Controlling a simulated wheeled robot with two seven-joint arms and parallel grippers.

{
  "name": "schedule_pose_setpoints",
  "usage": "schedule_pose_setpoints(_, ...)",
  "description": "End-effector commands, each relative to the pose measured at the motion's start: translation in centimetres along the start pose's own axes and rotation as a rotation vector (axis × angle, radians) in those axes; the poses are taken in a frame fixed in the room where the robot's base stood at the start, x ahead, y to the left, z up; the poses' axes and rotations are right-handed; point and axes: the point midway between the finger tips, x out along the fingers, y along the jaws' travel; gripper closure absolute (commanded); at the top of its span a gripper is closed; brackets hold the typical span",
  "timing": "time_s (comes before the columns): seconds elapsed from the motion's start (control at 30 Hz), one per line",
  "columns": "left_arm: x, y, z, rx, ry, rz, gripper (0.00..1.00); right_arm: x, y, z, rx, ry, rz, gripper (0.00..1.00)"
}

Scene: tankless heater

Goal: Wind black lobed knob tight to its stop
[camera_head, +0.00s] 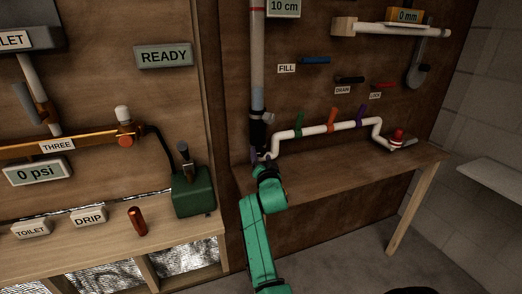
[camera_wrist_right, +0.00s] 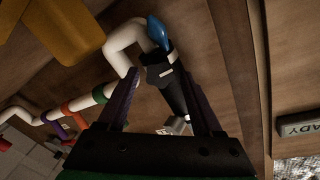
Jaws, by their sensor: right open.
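In the right wrist view a black lobed knob (camera_wrist_right: 158,76) with a white mark shows between my fingers, beside a white pipe bend and a blue part. My right gripper (camera_wrist_right: 161,84) is open, one finger on each side of the knob. I cannot tell whether either finger touches it. In the head view my right gripper (camera_head: 263,154) is at the foot of the vertical pipe (camera_head: 257,60), above the right bench. Black fittings (camera_head: 262,118) show just above it, but the knob cannot be made out clearly there. My left gripper is not in view.
A white pipe (camera_head: 315,129) with green, orange and purple handles runs right to a red-capped part (camera_head: 398,136). A green box (camera_head: 194,191) with a lever stands on the left bench. The right bench top (camera_head: 320,168) is mostly clear. A READY sign (camera_head: 164,56) hangs on the wall.

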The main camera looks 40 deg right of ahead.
Motion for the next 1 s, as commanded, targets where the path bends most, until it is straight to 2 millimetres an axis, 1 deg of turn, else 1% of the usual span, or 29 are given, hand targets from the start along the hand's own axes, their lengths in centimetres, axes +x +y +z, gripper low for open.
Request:
schedule_pose_setpoints(0.03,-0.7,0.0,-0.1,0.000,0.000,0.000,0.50,-0.5,-0.2,-0.2,0.001,-0.002,0.001,0.33)
schedule_pose_setpoints(0.2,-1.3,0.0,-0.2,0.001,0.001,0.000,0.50,-1.8,-0.1,-0.1,0.001,0.000,0.001,0.33)
schedule_pose_setpoints(1.0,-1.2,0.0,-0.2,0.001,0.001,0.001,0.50,-1.9,0.0,0.0,0.000,0.001,0.000,0.33)
